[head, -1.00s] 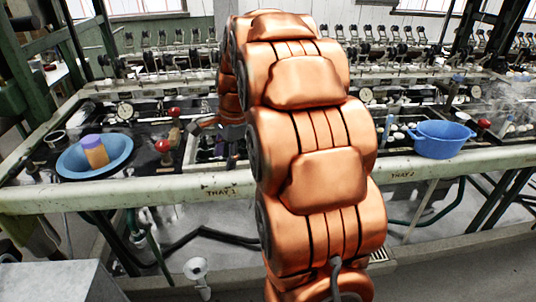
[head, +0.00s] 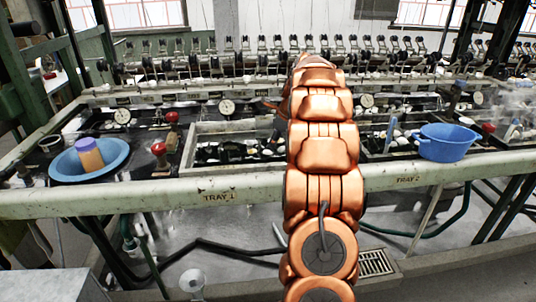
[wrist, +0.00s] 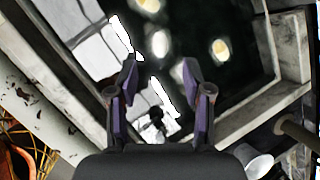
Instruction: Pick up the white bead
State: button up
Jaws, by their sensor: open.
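My gripper (wrist: 159,75) is open and empty in the wrist view, its two dark fingers pointing into a dark basin with a pale rim (wrist: 292,50). Several small whitish, yellowish pieces show in the basin beyond the fingertips: one piece (wrist: 160,43) almost straight ahead, another piece (wrist: 221,50) to the right, and a third (wrist: 149,5) at the top edge. I cannot tell which of them is the white bead. In the head view, small white pieces (head: 267,152) lie in the basin behind the TRAY 1 rail; my arm hides the basin's right part and most of the gripper.
A blue bowl (head: 62,168) holding an orange and purple cylinder (head: 89,153) stands at the left. A red-topped stamp-like object (head: 171,138) stands left of the basin, and a blue pot (head: 446,146) at the right. The pale front rail (head: 150,197) runs across.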

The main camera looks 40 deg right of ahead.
aim_at(269, 151)
jog(key=shift+x, duration=2.8)
jog(key=c, duration=0.7)
